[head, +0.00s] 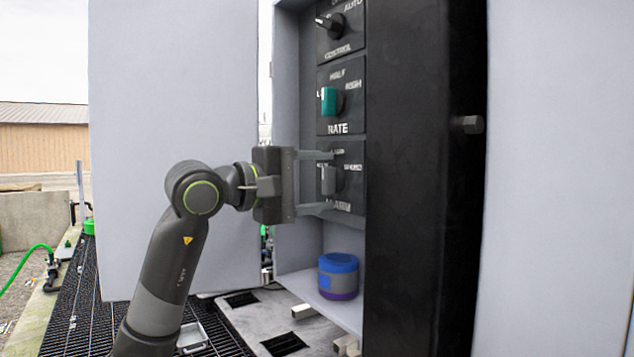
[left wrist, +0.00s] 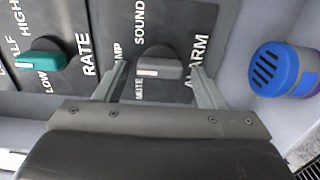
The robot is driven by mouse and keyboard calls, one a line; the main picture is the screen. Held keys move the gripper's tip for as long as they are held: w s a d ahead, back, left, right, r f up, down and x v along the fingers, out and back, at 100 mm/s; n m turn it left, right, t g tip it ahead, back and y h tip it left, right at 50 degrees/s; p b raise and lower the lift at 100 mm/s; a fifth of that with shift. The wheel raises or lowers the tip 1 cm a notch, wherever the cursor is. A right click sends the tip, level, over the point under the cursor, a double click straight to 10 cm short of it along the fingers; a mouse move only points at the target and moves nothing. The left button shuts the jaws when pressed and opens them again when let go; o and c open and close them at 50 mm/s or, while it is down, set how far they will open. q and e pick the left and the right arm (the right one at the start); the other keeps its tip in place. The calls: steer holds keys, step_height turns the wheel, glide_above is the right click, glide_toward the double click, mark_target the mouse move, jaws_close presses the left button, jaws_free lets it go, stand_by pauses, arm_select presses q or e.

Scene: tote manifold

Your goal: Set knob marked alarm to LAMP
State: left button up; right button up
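The alarm knob is a grey bar knob on the lowest dark plate, seen in the head view (head: 328,180) and the left wrist view (left wrist: 160,68). Its white mark faces the MUTE label. LAMP is at the top of the dial and SOUND at its right in the head view. My left gripper (head: 320,182) is open, with one finger above and one below the knob. In the left wrist view the gripper (left wrist: 158,82) has its fingers on both sides of the knob, with gaps visible. My right gripper is not in view.
Above are the teal rate knob (head: 329,102) and the black control knob (head: 330,25). A blue and purple canister (head: 338,277) stands on the shelf below. A black upright panel (head: 415,180) borders the right, and a pale door panel (head: 170,100) stands left.

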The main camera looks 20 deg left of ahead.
arm_select(q)
steer(key=b+v, duration=0.6)
steer(key=v, duration=1.1)
steer(key=shift+a, duration=0.2)
steer(key=shift+s, duration=0.15)
